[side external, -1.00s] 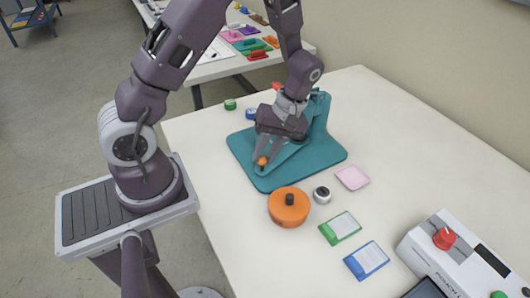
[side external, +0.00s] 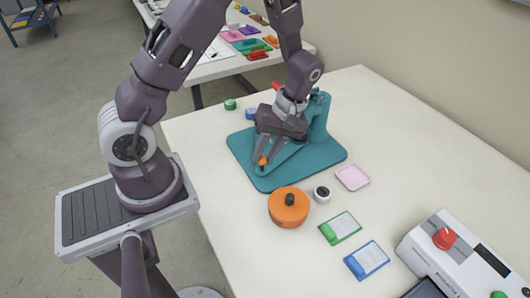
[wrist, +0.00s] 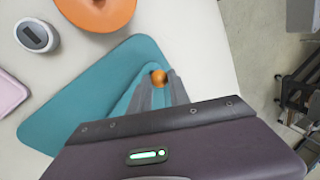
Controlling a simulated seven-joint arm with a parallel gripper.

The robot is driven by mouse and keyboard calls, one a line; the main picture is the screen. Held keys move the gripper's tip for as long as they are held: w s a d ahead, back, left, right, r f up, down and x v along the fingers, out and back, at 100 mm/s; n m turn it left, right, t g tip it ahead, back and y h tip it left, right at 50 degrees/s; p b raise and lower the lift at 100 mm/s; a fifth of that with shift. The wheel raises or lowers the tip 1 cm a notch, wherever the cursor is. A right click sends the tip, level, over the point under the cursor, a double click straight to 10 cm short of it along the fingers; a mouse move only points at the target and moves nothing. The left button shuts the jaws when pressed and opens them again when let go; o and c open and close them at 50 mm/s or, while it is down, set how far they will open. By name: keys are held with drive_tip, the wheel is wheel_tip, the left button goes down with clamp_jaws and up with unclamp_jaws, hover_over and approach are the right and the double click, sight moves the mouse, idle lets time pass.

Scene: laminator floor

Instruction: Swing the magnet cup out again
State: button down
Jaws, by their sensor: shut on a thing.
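A teal fixture (side external: 318,120) stands on a teal base plate (side external: 325,158), with a teal arm (side external: 283,157) reaching low over the plate toward its front left. An orange ball (side external: 263,160) sits at the arm's end; it also shows in the wrist view (wrist: 158,77). My gripper (side external: 262,164) points down and is shut at the orange ball, its fingers (wrist: 160,88) on either side of it. I cannot make out a separate magnet cup; the arm's underside is hidden. My wrist covers part of the fixture.
An orange round pot (side external: 289,208) with a black knob stands in front of the plate. Nearby are a small white dial (side external: 322,194), a pink tray (side external: 352,178), a green card (side external: 340,228), a blue card (side external: 367,261) and a control box (side external: 455,255).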

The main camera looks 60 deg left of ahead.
idle(0.7)
drive_tip(key=shift+s+a+m+t+y, duration=0.15)
drive_tip(key=shift+s+a+m+y, duration=0.25)
drive_tip(key=shift+m, duration=0.35)
drive_tip(key=shift+s+a+m+t+y, duration=0.1)
drive_tip(key=shift+s+a+m, duration=0.1)
drive_tip(key=shift+a+m, duration=0.5)
drive_tip(key=shift+s+a+m+t+y, duration=0.2)
drive_tip(key=shift+s+a+m, duration=0.1)
drive_tip(key=shift+m, duration=0.55)
drive_tip(key=shift+s+a+m+t+y, duration=0.2)
drive_tip(key=shift+a+m+t+y, duration=0.15)
drive_tip(key=shift+a+m, duration=0.7)
drive_tip(key=shift+a+m+t, duration=0.3)
drive_tip(key=shift+a+m, duration=0.4)
drive_tip(key=shift+m, duration=0.65)
drive_tip(key=shift+w+a+m+t+y, duration=0.15)
drive_tip(key=shift+a+m+t+y, duration=0.35)
drive_tip(key=shift+a+m, duration=0.95)
drive_tip(key=shift+w+a+m+t, duration=0.35)
drive_tip(key=shift+a+m, duration=0.1)
drive_tip(key=shift+m, duration=0.45)
drive_tip(key=shift+w+a+m+t, duration=0.2)
drive_tip(key=shift+a+m+t, duration=0.2)
drive_tip(key=shift+m, duration=0.45)
drive_tip(key=shift+w+a, duration=0.1)
drive_tip(key=c, duration=1.2)
unclamp_jaws()
drive_tip(key=shift+c, duration=0.2)
